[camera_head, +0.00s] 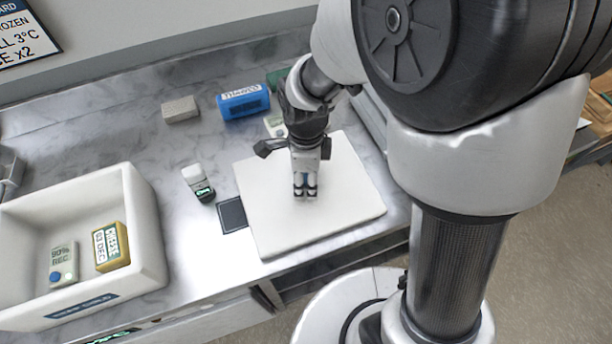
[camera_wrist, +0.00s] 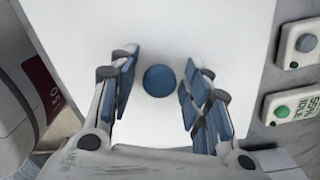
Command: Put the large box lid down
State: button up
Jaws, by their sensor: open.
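The large box lid (camera_head: 345,215) is a flat white square panel. It appears to lie flat on the counter, near the front edge. In the wrist view the lid (camera_wrist: 190,25) fills the middle, with a round blue knob (camera_wrist: 160,80) on top. My gripper (camera_head: 305,190) points down over the middle of the lid. In the wrist view its open fingers (camera_wrist: 160,88) are on either side of the knob, with a gap on both sides. In the head view the gripper hides the knob.
Behind are a blue block (camera_head: 243,101) and a grey block (camera_head: 180,109).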

notch_tip(320, 180, up, 13)
jog(key=p, duration=0.5)
jog(key=s+d+r+n+t, duration=0.2)
jog(key=s+d+r+n, duration=0.3)
jog(key=n, duration=0.4)
jog(key=s+d+r+n+t, duration=0.2)
jog(key=s+d+r+n, duration=0.3)
jog(key=s+n, duration=0.3)
jog(key=shift+s+d+r+n+t, duration=0.25)
jog(key=shift+d+r+n+t, duration=0.15)
jog(key=shift+n, duration=0.8)
